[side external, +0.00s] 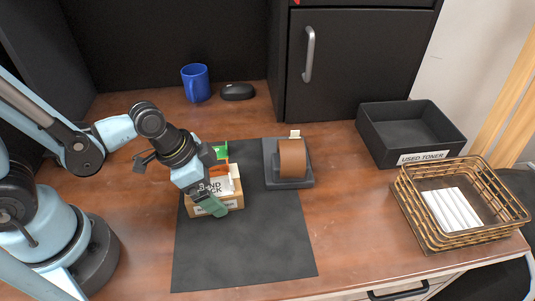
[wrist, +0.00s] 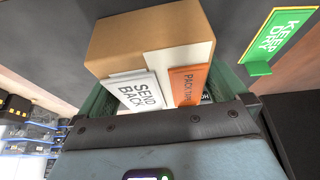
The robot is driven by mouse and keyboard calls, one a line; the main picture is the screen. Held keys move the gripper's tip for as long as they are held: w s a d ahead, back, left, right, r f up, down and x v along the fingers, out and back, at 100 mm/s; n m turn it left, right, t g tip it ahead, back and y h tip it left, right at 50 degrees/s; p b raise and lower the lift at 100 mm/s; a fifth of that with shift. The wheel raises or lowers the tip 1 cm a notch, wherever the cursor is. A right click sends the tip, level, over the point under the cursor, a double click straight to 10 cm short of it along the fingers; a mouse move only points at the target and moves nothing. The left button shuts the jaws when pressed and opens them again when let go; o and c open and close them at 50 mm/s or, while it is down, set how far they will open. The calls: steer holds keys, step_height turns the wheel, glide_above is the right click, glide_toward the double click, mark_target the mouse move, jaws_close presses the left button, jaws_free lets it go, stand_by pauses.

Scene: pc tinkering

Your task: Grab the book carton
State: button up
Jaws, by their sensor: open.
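The book carton, a brown cardboard box (side external: 232,203), stands on the dark mat in the side external view. It fills the top middle of the wrist view (wrist: 150,32). My gripper (side external: 215,190) is open over the carton. In the wrist view its green fingers (wrist: 165,88) show at the left and right sides of the carton. One finger hangs before the carton's near face in the side view. I cannot tell whether either finger touches it.
A green "KEEP DRY" sign (wrist: 283,38) stands beside the carton. A tape dispenser (side external: 291,160) is right of it. Farther right are a black "USED TONER" tray (side external: 408,125) and a wire basket (side external: 440,237). A blue mug (side external: 195,82) and mouse (side external: 237,91) are behind. The mat's front (side external: 245,255) is clear.

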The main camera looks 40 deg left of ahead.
steer(key=shift+c, duration=0.3)
steer(key=c, duration=1)
steer(key=shift+r, duration=0.2)
steer(key=shift+c, duration=0.2)
